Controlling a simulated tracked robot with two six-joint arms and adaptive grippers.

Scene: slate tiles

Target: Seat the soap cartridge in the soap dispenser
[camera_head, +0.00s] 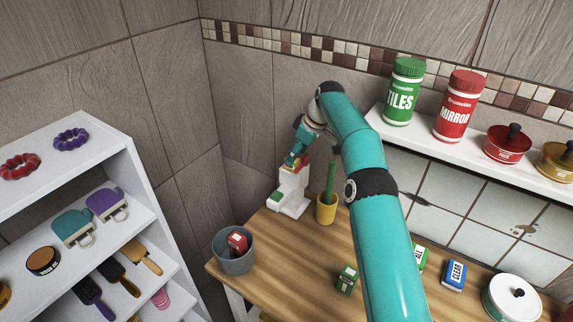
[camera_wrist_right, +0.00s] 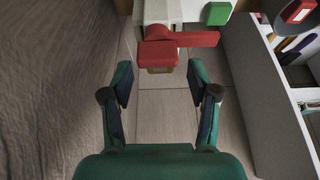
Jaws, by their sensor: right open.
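The white soap dispenser (camera_head: 291,192) stands upright at the back left of the wooden table, with a green patch low on its front. In the right wrist view its white body (camera_wrist_right: 163,11) is at the top. A red block with a tan end (camera_wrist_right: 158,55), apparently the soap cartridge, is at the dispenser, beside a flat red lever (camera_wrist_right: 197,39). I cannot tell how deep the block sits. My right gripper (camera_head: 295,160) is at the dispenser's top; in the wrist view (camera_wrist_right: 159,72) its fingers are open and apart, with the block ahead between them. My left gripper is not in view.
A yellow cup (camera_head: 326,212) with a green item stands close right of the dispenser. A grey bin (camera_head: 236,262) holding a red box is at the table's left corner. A small green box (camera_head: 347,280) stands nearer. A white shelf unit (camera_head: 130,150) is at left.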

